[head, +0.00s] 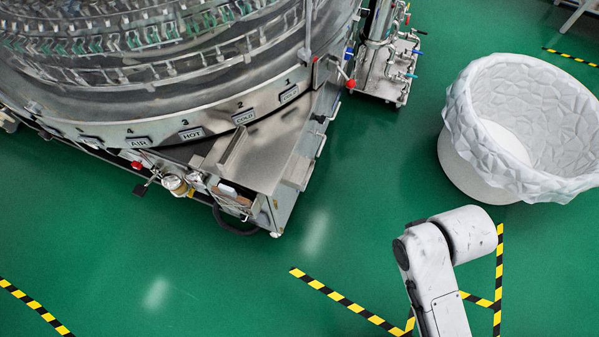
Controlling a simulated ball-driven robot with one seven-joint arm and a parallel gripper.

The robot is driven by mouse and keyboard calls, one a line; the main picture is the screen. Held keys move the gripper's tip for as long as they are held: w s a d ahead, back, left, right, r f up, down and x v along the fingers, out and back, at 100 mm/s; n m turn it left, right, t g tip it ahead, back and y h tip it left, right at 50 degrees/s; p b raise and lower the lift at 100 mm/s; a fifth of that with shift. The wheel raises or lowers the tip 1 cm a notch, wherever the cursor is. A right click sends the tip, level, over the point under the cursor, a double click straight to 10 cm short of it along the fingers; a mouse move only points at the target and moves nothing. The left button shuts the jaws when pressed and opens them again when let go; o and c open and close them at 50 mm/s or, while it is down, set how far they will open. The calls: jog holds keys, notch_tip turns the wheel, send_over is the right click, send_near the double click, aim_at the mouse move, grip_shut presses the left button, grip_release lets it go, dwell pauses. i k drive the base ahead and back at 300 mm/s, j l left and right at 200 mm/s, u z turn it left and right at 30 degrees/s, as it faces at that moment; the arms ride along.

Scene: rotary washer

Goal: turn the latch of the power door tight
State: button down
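The rotary washer (160,110) is a large round steel machine at the upper left. A steel box section (265,160) juts out from its lower right side. I cannot make out which panel is the power door, and no latch can be picked out clearly. My gripper is not in view. Only white links of my arm show at the lower right, over the floor and apart from the washer.
A white bin with a crumpled liner (465,130) stands at the right. A steel pipe stand with coloured valves (385,60) is at the top centre. Yellow-black floor tape (345,300) marks the green floor (200,270), which is clear at the lower left and centre.

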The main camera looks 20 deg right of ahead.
aim_at(321, 119)
jog(key=z, duration=0.2)
jog(key=i+z, duration=0.45)
jog(key=i, duration=0.4)
